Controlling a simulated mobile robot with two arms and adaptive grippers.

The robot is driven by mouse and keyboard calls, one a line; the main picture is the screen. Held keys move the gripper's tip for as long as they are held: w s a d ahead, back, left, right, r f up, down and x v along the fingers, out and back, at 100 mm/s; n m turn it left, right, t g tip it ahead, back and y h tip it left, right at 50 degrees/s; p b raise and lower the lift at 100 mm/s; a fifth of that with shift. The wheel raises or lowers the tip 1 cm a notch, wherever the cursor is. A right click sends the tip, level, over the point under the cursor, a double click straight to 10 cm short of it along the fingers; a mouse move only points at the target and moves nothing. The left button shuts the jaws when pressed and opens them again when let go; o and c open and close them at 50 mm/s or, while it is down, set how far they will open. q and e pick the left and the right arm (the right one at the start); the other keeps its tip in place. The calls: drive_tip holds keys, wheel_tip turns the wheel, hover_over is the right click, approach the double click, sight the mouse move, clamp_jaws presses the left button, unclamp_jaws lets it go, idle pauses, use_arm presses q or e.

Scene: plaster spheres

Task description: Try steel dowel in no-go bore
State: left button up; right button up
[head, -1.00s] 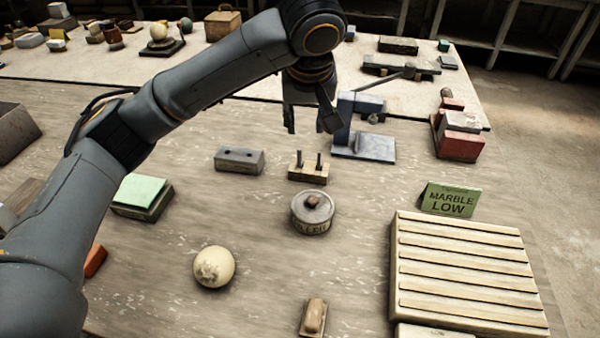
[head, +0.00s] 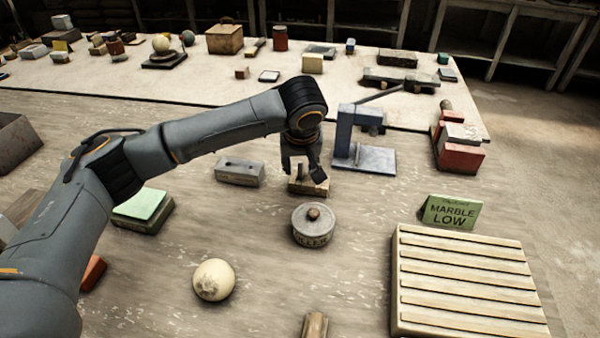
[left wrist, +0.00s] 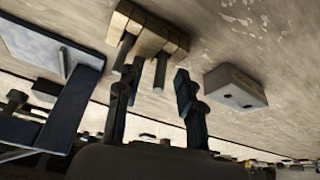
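A wooden holder (head: 308,189) stands on the bench, and it shows at the top of the left wrist view (left wrist: 152,32). Two grey steel dowels stand in it, one dowel (left wrist: 162,69) between my fingers in view and another dowel (left wrist: 123,52) by the left-hand finger. My left gripper (head: 304,169) points down over the holder. Its fingers (left wrist: 156,72) are apart, with a visible gap to the dowel on the right-hand side. A grey block with two bores (head: 239,172) sits left of the holder; its two dark holes show in the wrist view (left wrist: 236,88). The gripper hides most of the dowels in the head view.
A blue-grey press (head: 362,155) stands close right of the gripper. A round lidded tin (head: 313,226) is in front of the holder. A plaster sphere (head: 213,280), a slatted rack (head: 465,285) and a green sign (head: 451,212) are nearer. Bench between tin and sphere is clear.

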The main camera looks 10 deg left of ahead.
use_arm(q)
drive_tip(key=shift+f, duration=0.15)
clamp_jaws()
